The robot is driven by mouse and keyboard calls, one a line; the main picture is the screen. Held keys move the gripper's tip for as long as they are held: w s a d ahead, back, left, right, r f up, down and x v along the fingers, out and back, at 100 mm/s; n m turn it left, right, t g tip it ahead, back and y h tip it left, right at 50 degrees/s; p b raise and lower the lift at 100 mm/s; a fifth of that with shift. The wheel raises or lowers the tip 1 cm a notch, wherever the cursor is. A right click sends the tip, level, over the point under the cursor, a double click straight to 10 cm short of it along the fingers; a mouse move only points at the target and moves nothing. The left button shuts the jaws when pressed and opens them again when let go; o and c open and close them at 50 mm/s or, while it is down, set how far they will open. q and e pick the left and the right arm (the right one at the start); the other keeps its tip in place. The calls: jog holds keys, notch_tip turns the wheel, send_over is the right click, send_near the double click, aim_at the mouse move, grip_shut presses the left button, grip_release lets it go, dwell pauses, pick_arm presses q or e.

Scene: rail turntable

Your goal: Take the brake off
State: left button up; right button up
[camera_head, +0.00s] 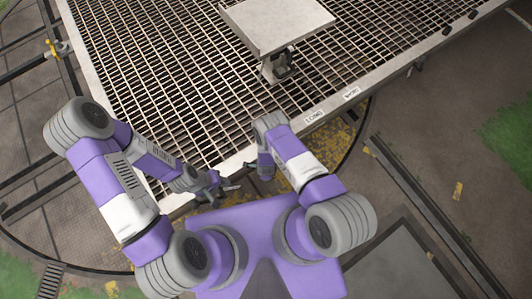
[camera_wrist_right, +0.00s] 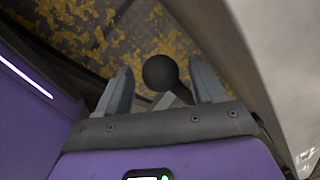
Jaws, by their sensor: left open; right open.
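A dark round knob (camera_wrist_right: 160,72) on a pale lever shaft (camera_wrist_right: 165,101) shows in the right wrist view. My right gripper (camera_wrist_right: 162,78) is open, with one finger on each side of the knob and a visible gap on both sides. How deep the knob sits between the fingers I cannot tell. In the head view my right gripper (camera_head: 253,166) is low by the platform's near edge, partly hidden by its own arm, and the knob is not clear there. My left gripper (camera_head: 230,185) is open and empty, left of the right one, near the same edge.
The grated turntable platform (camera_head: 190,152) fills the upper middle, its pale rim bearing "LONG" and "SHORT" labels (camera_head: 333,103). A pale flat-topped stand (camera_head: 275,25) rises from the grating. A yellow fitting (camera_head: 55,48) is at the far left. Rails (camera_head: 430,205) and open ground lie right.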

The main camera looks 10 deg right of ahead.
jog(key=shift+f, duration=0.1)
grip_shut()
dwell(0.4)
